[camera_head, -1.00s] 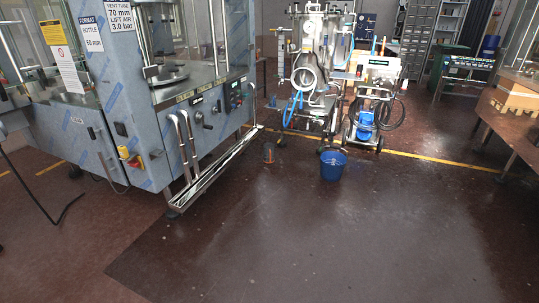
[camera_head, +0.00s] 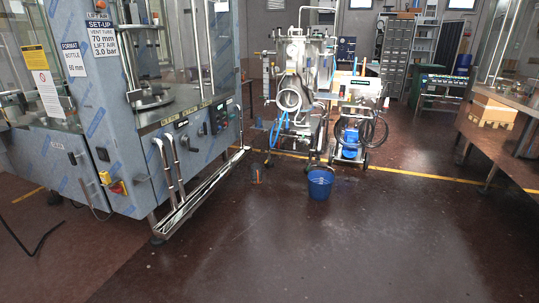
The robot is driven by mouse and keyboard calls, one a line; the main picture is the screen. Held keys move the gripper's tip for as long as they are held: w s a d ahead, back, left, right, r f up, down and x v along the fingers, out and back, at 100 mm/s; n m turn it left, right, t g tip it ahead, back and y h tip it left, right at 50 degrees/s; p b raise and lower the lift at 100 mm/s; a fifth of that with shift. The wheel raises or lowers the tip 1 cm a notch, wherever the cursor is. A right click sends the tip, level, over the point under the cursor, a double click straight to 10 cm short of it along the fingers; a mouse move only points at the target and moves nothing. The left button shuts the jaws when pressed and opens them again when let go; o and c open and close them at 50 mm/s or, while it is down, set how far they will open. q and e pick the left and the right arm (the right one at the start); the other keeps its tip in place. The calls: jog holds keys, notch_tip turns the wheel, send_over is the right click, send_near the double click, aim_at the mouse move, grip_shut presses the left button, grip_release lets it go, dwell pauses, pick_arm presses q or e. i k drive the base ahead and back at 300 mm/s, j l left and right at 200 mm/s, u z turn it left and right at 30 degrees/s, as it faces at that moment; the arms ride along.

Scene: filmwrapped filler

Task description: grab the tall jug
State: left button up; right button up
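I cannot make out a tall jug in the head view. Neither of my grippers is in view. A blue bucket (camera_head: 320,184) stands on the floor in the middle, in front of a wheeled steel unit (camera_head: 300,85) with coiled hoses. A small orange upright object (camera_head: 257,176) is on the floor to the left of the bucket, too small to identify.
A large filling machine (camera_head: 130,110) in blue-printed film fills the left, with a metal rail low along its front. A brown table (camera_head: 478,122) with a cardboard box (camera_head: 493,111) stands at the right. A pump cart (camera_head: 352,140) stands behind the bucket. The floor (camera_head: 330,250) ahead is clear.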

aim_at(256, 168)
jog(key=i, duration=2.75)
